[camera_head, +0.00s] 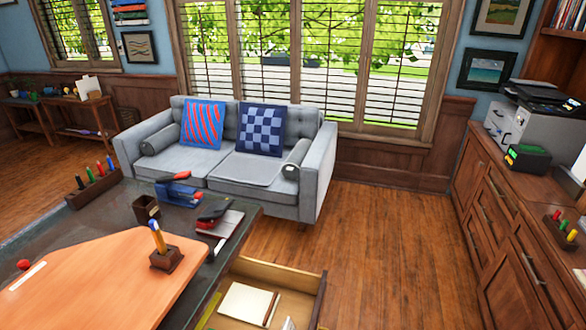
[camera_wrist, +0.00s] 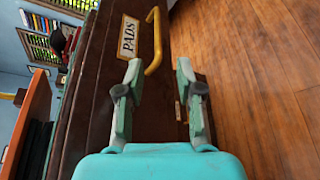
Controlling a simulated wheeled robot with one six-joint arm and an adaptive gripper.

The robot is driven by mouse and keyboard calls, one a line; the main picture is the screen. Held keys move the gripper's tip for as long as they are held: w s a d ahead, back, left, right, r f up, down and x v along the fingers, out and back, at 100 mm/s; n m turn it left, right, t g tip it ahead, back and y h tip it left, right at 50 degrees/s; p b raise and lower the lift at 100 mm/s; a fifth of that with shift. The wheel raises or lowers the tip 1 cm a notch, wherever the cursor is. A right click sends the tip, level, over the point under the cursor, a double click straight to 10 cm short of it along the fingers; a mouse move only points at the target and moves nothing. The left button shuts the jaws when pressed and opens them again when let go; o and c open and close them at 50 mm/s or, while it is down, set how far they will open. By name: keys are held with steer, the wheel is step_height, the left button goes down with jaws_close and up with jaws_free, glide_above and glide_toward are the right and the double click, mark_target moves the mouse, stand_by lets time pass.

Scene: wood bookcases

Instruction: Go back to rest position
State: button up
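My gripper (camera_wrist: 161,92) shows in the wrist view with its two fingers spread apart and nothing between them. Beyond the fingers is a dark wood drawer front with a "PADS" label (camera_wrist: 128,37) and a yellow handle (camera_wrist: 154,42). The handle lies past the fingertips and is not between them. I cannot tell the exact gap. My gripper is not visible in the head view. There, an open drawer (camera_head: 315,298) below the desk holds a white pad (camera_head: 245,303) and other small items.
The desk (camera_head: 110,216) with an orange top (camera_head: 100,275) carries a pen holder (camera_head: 166,259), staplers and a marker rack. A grey sofa (camera_head: 300,190) stands behind it. Wood cabinets (camera_head: 500,235) line the right side. The floor (camera_head: 390,250) between is clear.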

steer(key=s+d+r+m+g+y, duration=0.1)
steer(key=s+d+r+m, duration=0.15)
steer(key=s+m, duration=0.55)
steer(key=s+d+r+m+g, duration=0.1)
steer(key=s+d+r+m, duration=0.15)
steer(key=s, duration=0.95)
steer(key=s+r+m, duration=0.5)
steer(key=r+m, duration=0.2)
steer(key=r, duration=0.2)
steer(key=s+d+r+m+t+h, duration=0.1)
steer(key=s+r+m, duration=0.4)
steer(key=r, duration=0.5)
steer(key=shift+r+m, duration=0.25)
steer(key=shift+m, duration=0.6)
